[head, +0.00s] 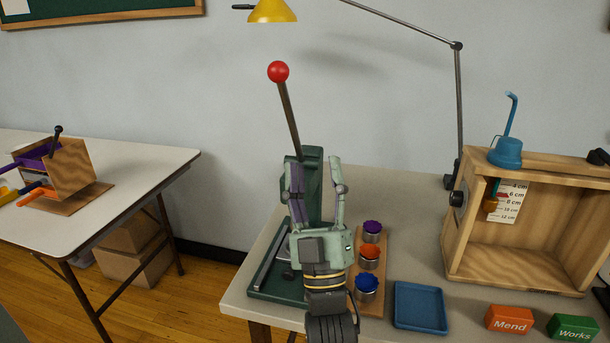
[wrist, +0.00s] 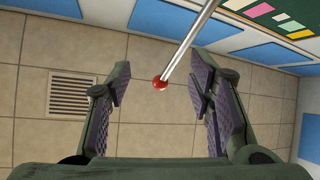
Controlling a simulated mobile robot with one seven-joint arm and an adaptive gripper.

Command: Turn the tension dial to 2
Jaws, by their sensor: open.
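No dial marked with numbers is readable. A round black knob (head: 458,198) sits on the left side of the wooden box (head: 522,275), and another dark part (head: 598,157) is at its top right. I cannot tell whether either is the tension dial. My gripper (head: 316,166) points upward in front of the green press (head: 314,170), its fingers apart and nothing held. The press's lever with a red ball (head: 278,72) rises behind it. In the wrist view, the red ball (wrist: 160,84) appears between the open fingers, apart from both pads.
Cups with purple (head: 372,228), orange (head: 369,252) and blue (head: 366,284) tops stand right of my gripper. A blue tray (head: 420,306), orange "Mend" block (head: 509,320) and green "Works" block (head: 573,328) are farther right. A lamp arm (head: 459,110) stands behind.

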